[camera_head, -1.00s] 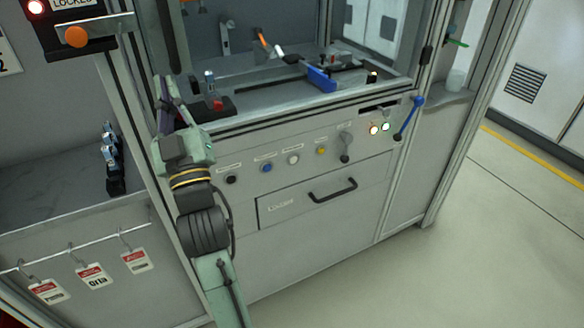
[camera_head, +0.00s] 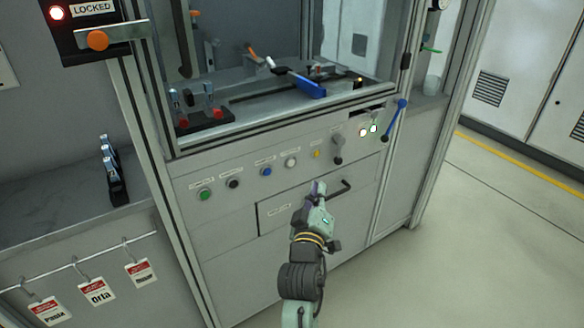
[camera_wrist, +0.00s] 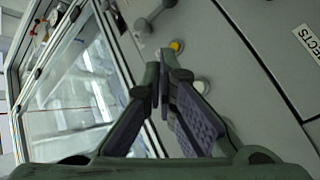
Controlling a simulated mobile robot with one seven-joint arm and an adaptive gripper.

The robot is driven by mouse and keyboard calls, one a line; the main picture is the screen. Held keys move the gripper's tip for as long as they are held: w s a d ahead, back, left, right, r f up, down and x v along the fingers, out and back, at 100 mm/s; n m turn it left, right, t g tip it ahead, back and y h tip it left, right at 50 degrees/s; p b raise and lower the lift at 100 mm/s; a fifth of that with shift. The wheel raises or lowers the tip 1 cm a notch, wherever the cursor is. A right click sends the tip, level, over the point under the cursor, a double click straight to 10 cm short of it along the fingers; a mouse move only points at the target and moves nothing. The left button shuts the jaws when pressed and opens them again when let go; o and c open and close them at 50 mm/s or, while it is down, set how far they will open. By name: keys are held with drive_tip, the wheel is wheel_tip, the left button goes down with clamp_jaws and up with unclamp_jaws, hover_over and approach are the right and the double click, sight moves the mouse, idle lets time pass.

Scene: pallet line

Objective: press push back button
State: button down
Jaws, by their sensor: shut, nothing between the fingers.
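A row of push buttons runs along the sloping front panel of the machine: a green button (camera_head: 205,194), a black button (camera_head: 233,184), a blue button (camera_head: 266,171), a white button (camera_head: 291,162) and a yellow button (camera_head: 317,154). Their labels are too small to read, so I cannot tell which is the push back button. My gripper (camera_head: 319,186) is shut and empty, in front of the drawer area below the white and yellow buttons. In the wrist view my gripper (camera_wrist: 162,62) has its fingertips together near the yellow button (camera_wrist: 177,45); the white button (camera_wrist: 200,86) is partly hidden behind a finger.
A drawer handle (camera_head: 332,194) sticks out close to my gripper. A grey selector knob (camera_head: 338,142) and a blue lever (camera_head: 396,118) stand to the right of the buttons. A blue-handled tool (camera_head: 305,86) lies inside the machine. Open floor lies to the right.

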sight(291, 163)
drive_tip(key=shift+d+f, duration=0.2)
drive_tip(key=shift+d, duration=0.1)
drive_tip(key=w+a+b, duration=0.1)
drive_tip(key=w+a, duration=0.4)
drive_tip(key=w, duration=0.2)
drive_tip(key=shift+a+b, duration=0.15)
drive_tip(key=shift+b, duration=0.25)
drive_tip(key=shift+w, duration=0.15)
idle(1.3)
drive_tip(key=shift+w+a, duration=0.25)
